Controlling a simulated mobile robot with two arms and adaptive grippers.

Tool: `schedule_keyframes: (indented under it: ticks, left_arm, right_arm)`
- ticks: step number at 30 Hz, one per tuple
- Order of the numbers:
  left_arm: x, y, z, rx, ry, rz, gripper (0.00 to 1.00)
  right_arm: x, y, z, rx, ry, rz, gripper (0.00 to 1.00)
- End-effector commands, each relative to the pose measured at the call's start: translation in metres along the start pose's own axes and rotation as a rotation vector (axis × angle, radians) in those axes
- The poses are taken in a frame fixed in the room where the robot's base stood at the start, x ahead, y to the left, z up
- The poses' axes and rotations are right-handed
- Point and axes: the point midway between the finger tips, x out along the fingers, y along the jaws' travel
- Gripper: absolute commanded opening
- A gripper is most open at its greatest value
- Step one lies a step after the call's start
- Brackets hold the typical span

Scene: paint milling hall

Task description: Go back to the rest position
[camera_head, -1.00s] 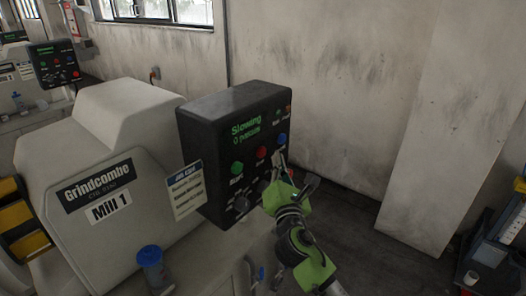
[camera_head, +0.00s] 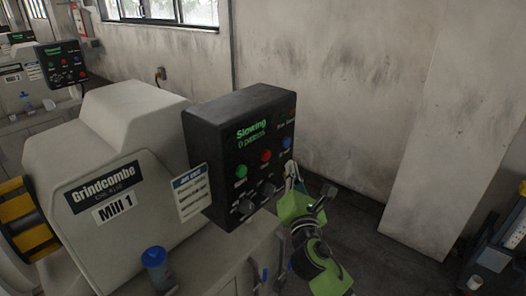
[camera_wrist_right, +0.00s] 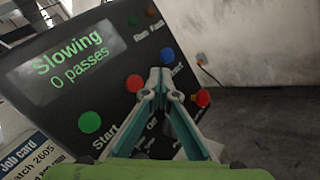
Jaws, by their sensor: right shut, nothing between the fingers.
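My right gripper (camera_head: 291,172) is shut and empty at the right edge of the black control box (camera_head: 213,128) of Mill 1. Its closed fingers also show in the right wrist view (camera_wrist_right: 160,88), in front of the lower right of the panel. I cannot tell whether the fingertips touch the panel. The screen (camera_wrist_right: 67,65) reads "Slowing, 0 passes". A green button (camera_wrist_right: 90,122), a red button (camera_wrist_right: 134,83) and a blue button (camera_wrist_right: 167,55) are visible. My left gripper is not in view.
The pale Mill 1 housing (camera_head: 130,130) stands left of the box, with a job card (camera_head: 191,193) between them. A blue-lidded cup (camera_head: 157,266) stands in front. A dark rack (camera_head: 500,245) is at the far right. Clear floor (camera_head: 385,245) lies between box and rack.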

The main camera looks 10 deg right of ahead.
Motion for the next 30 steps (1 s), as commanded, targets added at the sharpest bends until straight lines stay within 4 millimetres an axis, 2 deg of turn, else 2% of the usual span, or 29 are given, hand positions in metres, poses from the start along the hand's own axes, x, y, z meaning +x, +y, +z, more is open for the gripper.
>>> schedule_keyframes:
  ticks: [2, 5, 8, 12, 14, 18, 23, 26, 30]
  left_arm:
    - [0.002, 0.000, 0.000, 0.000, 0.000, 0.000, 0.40]
    - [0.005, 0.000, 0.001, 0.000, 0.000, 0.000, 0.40]
    - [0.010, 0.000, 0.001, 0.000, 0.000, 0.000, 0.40]
    - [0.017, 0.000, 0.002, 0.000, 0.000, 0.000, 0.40]
    - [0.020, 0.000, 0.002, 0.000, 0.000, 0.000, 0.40]
    - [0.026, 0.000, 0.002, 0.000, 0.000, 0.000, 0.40]
    - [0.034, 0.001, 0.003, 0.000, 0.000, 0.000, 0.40]
    - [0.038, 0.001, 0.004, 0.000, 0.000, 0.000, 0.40]
    - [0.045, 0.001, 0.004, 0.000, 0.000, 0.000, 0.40]
  right_arm:
    - [-0.001, -0.009, -0.012, 0.019, 0.021, -0.015, 0.00]
    - [-0.004, -0.037, -0.046, 0.083, 0.081, -0.061, 0.00]
    - [-0.015, -0.081, -0.098, 0.196, 0.170, -0.142, 0.00]
    - [-0.046, -0.150, -0.177, 0.386, 0.286, -0.295, 0.00]
    - [-0.064, -0.179, -0.209, 0.469, 0.325, -0.366, 0.00]
    - [-0.118, -0.244, -0.277, 0.661, 0.389, -0.551, 0.00]
    - [-0.196, -0.311, -0.345, 0.877, 0.416, -0.783, 0.00]
    - [-0.253, -0.349, -0.380, 1.006, 0.402, -0.939, 0.00]
    - [-0.342, -0.396, -0.422, 1.179, 0.340, -1.166, 0.00]
